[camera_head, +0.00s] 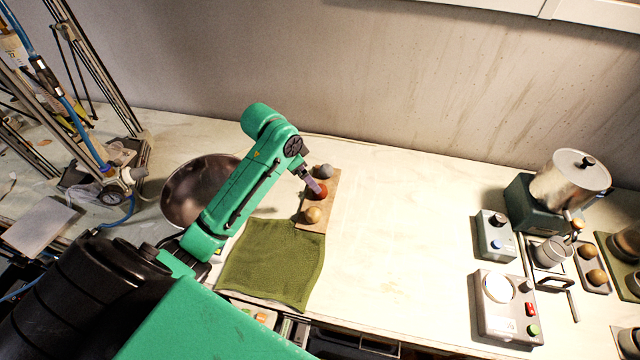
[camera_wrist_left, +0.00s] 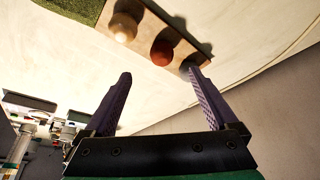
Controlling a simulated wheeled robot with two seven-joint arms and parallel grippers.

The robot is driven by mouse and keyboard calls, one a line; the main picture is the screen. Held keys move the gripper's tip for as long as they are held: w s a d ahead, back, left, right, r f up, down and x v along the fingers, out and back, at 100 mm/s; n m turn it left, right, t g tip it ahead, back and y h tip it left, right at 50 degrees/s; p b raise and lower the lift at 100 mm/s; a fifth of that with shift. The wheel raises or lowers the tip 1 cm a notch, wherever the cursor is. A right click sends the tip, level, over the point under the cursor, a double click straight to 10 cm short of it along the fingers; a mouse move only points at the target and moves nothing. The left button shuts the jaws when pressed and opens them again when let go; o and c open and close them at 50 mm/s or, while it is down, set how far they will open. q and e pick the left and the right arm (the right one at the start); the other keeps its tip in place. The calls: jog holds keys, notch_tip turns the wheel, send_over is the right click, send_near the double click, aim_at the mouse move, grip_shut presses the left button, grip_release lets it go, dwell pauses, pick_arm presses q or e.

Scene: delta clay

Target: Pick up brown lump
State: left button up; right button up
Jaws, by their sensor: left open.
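A wooden board (camera_head: 304,226) bears three round lumps in a row: a grey one (camera_head: 323,171) at the far end, a reddish-brown one (camera_head: 319,191) in the middle and a tan-brown one (camera_head: 312,215) at the near end. My left gripper (camera_head: 316,186) hangs over the board by the middle lump. In the left wrist view its purple jaws (camera_wrist_left: 160,76) are wide apart with nothing between them. The reddish-brown lump (camera_wrist_left: 162,52) lies just beyond the jaw tips, the tan lump (camera_wrist_left: 123,27) farther left. The grey lump is mostly hidden behind the right jaw there.
A green cloth (camera_head: 270,265) lies beside the board on the near left, and a metal bowl (camera_head: 190,190) stands behind my left arm. The table right of the board is clear up to several devices, including a control box (camera_head: 507,308) and a lidded pot (camera_head: 570,180).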

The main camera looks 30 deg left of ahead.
pick_arm(q)
jog(key=x, duration=0.3)
jog(key=shift+d+f, duration=0.15)
jog(key=p+x, duration=0.1)
jog(key=x, duration=0.3)
jog(key=p+x, duration=0.1)
jog(key=x, duration=0.1)
jog(key=shift+a+f+p, duration=0.1)
jog(key=shift+a+p, duration=0.2)
jog(key=shift+a, duration=0.1)
jog(key=shift+d+f, duration=0.1)
jog(key=shift+f, duration=0.05)
jog(key=shift+c, duration=0.4)
grip_shut()
pick_arm(e)
notch_tip(320, 180, up, 3)
jog(key=shift+a+r, duration=0.1)
jog(key=shift+a, duration=0.05)
